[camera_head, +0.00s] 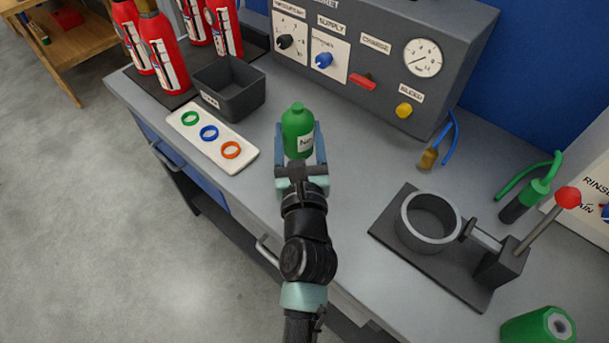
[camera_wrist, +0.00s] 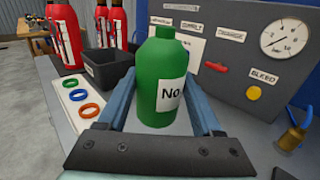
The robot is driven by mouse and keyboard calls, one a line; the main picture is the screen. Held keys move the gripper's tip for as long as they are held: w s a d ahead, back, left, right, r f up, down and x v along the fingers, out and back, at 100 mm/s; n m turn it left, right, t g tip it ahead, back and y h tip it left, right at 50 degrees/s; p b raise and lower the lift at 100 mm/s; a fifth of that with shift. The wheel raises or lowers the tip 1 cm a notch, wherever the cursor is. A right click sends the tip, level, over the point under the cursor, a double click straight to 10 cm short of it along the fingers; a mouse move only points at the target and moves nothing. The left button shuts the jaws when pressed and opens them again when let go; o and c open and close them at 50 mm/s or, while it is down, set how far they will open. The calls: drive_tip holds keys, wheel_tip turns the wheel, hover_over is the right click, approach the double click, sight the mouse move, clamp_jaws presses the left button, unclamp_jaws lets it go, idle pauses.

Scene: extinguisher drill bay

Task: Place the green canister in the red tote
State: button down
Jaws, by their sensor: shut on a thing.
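The green canister (camera_head: 297,128) with a white label stands upright between the fingers of my gripper (camera_head: 301,150), over the grey bench. In the wrist view the canister (camera_wrist: 162,75) fills the space between the two blue fingers, and its label shows the letters "No". My gripper (camera_wrist: 162,105) is shut on it. I cannot tell whether the canister's base touches the bench. A small red object (camera_head: 66,19) sits on the lower shelf of a wooden table at the far upper left; I cannot tell whether it is the red tote.
A dark bin (camera_head: 230,90) and a white tray (camera_head: 212,140) with coloured rings are left of the canister. Red extinguishers (camera_head: 165,55) stand behind them. A control panel (camera_head: 370,60) is behind, a ring clamp fixture (camera_head: 430,220) at right. Floor is clear at left.

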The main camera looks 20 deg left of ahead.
sight(298, 153)
wheel_tip(298, 153, down, 5)
drive_tip(key=b, duration=0.3)
drive_tip(key=shift+f+b, duration=1.75)
drive_tip(key=shift+f, duration=0.5)
drive_tip(key=shift+f, duration=0.2)
drive_tip(key=shift+c, duration=0.2)
unclamp_jaws()
drive_tip(key=shift+r, duration=0.1)
